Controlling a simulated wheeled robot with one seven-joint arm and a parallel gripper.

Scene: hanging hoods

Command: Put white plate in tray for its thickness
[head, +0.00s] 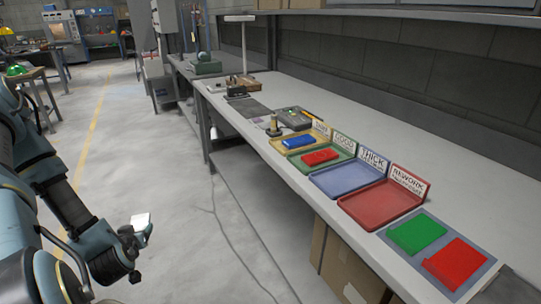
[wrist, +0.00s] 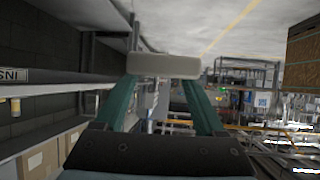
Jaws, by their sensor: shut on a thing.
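My gripper (head: 138,229) is out over the floor at the lower left of the head view, well away from the bench. It is shut on the white plate (head: 141,219). In the wrist view the plate (wrist: 163,66) spans the tips of both fingers. On the bench stand a yellow tray (head: 286,153), a green tray (head: 308,170), a blue tray (head: 345,180) labelled THICK and a red tray (head: 380,205) labelled REWORK. A blue plate (head: 297,141) lies in the yellow tray and a red plate (head: 320,157) in the green tray. The blue and red trays are empty.
A grey mat (head: 452,231) at the near right end holds a green plate (head: 417,235) and another red plate (head: 455,264). A small stand (head: 273,127) and a dark grey device (head: 299,117) are beyond the trays. The floor between my arm and the bench is clear.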

